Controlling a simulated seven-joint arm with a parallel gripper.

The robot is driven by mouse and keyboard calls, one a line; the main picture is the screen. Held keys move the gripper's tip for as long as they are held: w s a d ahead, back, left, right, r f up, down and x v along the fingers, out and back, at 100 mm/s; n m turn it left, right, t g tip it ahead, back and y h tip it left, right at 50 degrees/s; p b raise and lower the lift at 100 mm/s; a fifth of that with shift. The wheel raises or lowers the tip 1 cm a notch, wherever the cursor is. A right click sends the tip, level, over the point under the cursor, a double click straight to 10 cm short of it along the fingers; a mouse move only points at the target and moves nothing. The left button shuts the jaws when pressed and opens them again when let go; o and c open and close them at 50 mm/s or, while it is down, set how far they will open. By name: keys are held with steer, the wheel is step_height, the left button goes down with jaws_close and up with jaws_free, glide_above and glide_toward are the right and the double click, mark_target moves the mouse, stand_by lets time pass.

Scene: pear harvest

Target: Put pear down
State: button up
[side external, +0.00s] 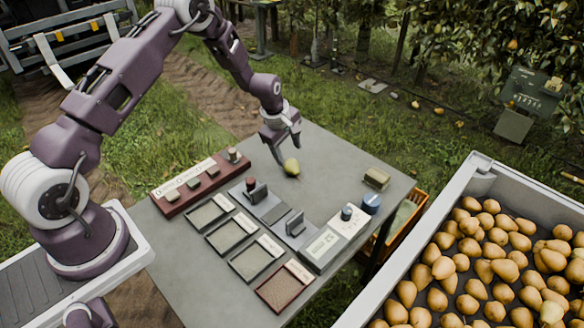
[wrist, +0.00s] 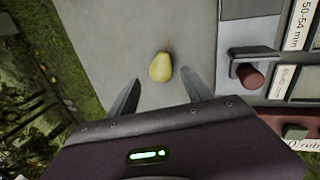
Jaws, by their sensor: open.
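A yellow-green pear (side external: 291,167) lies on the grey table (side external: 330,155), towards its far side, in the side external view. In the wrist view the pear (wrist: 161,66) lies on bare tabletop, just beyond and between my fingertips, with its stem pointing away from me. My gripper (side external: 284,147) is above the table beside the pear. I cannot tell the exact height of the fingertips above the table.
Sizing gauges (side external: 268,206), a red rack (side external: 200,183), several shallow trays (side external: 231,234) and a scale-like device (side external: 325,245) fill the table's near side. A small box (side external: 377,179) and a blue round item (side external: 371,203) sit at right.

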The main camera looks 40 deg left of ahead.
mark_target(290, 162)
steer(key=x, duration=0.5)
steer(key=a+x, duration=0.1)
steer(key=x, duration=0.1)
steer(key=shift+w+a+f, duration=0.15)
steer(key=shift+f, duration=0.25)
jaws_close()
step_height(290, 162, up, 10)
steer(key=shift+r, duration=0.1)
steer(key=shift+s, duration=0.45)
steer(key=s+m+h, duration=0.1)
steer(key=s+m, duration=0.3)
steer(key=s+d+m+g+h, duration=0.1)
steer(key=s+m, duration=0.3)
steer(key=m, duration=0.1)
steer(key=s+d+f+m+g+h, duration=0.1)
steer(key=s+m, duration=0.3)
steer(key=m, duration=0.1)
steer(key=shift+s+d+f, duration=0.15)
steer(key=shift+s, duration=0.15)
steer(key=s+d+r+m+g+y, duration=0.1)
steer(key=s+m+g, duration=0.1)
steer(key=s+m, duration=0.55)
steer(key=s+d+r+m+g, duration=0.1)
steer(key=s+d+m+g, duration=0.1)
steer(key=s+m, duration=0.5)
step_height(290, 162, down, 10)
steer(key=m, duration=0.2)
steer(key=shift+s+a+r+m, duration=0.1)
steer(key=shift+a+r+m, duration=0.05)
steer(key=shift+m, duration=0.2)
